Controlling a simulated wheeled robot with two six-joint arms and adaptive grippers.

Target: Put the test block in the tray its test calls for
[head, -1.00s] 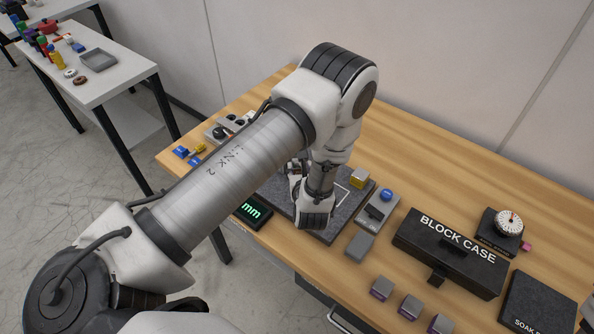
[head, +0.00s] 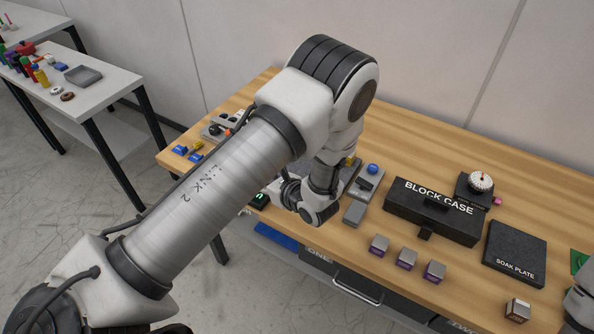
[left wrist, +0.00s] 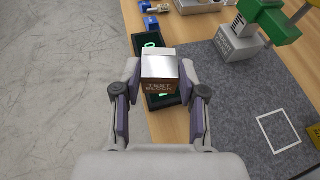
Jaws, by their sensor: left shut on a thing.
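The test block (left wrist: 160,72), with a shiny silver top and a copper-brown front lettered TEST BLOCK, is between the fingers of my left gripper (left wrist: 160,84) in the left wrist view. The gripper is shut on it. The block is above a black readout (left wrist: 170,101) with green digits and partly hides it; I cannot tell its height. In the head view my left arm hides the block, and the readout (head: 259,199) shows only in part. Drawer fronts marked ONE (head: 318,255) and TWO (head: 466,326) show below the table edge.
A dark slab (left wrist: 240,100) with a white square outline lies right of the block. The block case (head: 432,212), dial gauge (head: 480,182), soak plate (head: 515,252) and several purple-marked blocks (head: 406,256) occupy the table. Wood behind the case is clear.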

